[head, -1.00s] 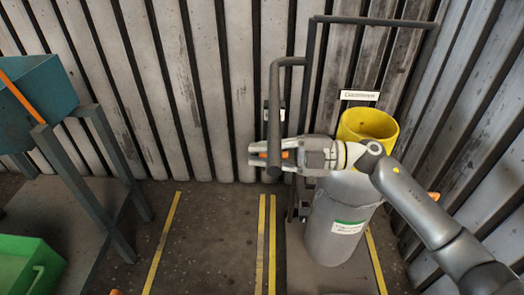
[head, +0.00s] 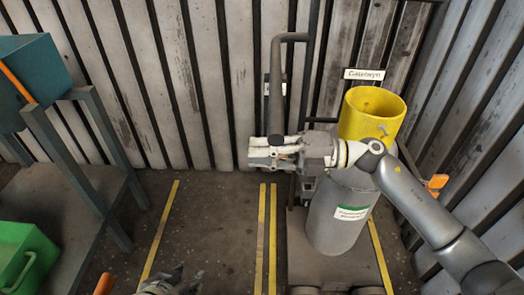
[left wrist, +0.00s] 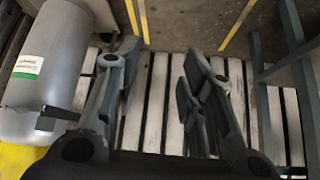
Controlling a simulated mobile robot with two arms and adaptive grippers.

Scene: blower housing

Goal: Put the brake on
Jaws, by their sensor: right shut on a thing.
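My right gripper (head: 268,153) reaches in from the right and is shut at the lever's lower end, whose tip is hidden by the fingers. A grey cylinder (head: 327,228) with a white and green label stands beneath a yellow open-topped collar (head: 372,110). My left gripper (head: 172,284) shows partly at the bottom of the head view. In the left wrist view its fingers (left wrist: 158,85) are apart with nothing between them.
A teal bin (head: 30,75) sits on a grey stand (head: 95,150) at the left, with a green crate (head: 25,258) below. Yellow floor lines (head: 160,228) mark a bare strip of floor. A name plate (head: 364,74) is above the collar. Ribbed wall closes the back.

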